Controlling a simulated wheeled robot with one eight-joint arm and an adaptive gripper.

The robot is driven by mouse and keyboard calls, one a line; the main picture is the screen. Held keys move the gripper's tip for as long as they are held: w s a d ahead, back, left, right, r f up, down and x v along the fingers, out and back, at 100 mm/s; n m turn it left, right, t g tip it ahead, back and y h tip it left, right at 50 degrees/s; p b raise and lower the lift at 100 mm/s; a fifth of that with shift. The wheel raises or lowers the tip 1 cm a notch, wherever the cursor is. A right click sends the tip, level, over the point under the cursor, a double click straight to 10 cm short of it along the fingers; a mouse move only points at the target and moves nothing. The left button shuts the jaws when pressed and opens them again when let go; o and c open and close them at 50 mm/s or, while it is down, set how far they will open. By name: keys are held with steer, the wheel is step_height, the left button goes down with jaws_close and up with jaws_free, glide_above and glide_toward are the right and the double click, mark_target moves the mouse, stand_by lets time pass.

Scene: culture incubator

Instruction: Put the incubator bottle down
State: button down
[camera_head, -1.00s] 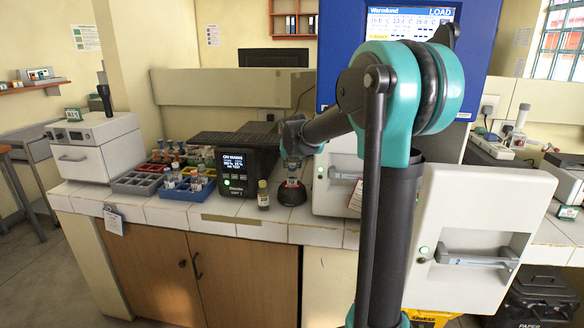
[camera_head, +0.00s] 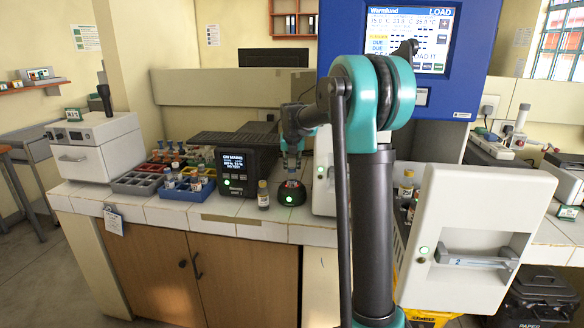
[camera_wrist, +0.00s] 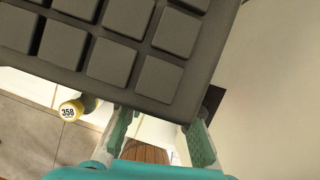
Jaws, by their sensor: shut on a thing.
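The incubator bottle (camera_head: 292,184) is partly hidden by my gripper and the black round holder (camera_head: 292,197). Only a small pale band with a hint of orange shows between them. My gripper (camera_head: 292,172) points down and is shut on this bottle, right over the holder. The bottle looks upright and its lower end seems to be in the holder, whose green light is on. In the wrist view my fingers (camera_wrist: 158,142) stand apart, and the bottle cannot be made out clearly between them.
A yellow-capped bottle (camera_head: 263,195) stands just left of the holder; its cap, marked 35B, shows in the wrist view (camera_wrist: 70,110). A black display unit (camera_head: 245,172) and blue rack (camera_head: 187,190) stand further left. The open incubator door (camera_head: 475,235) is on the right.

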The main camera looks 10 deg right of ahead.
steer(key=shift+f, duration=0.1)
steer(key=c, duration=1.3)
jaws_free()
steer(key=v, duration=1.2)
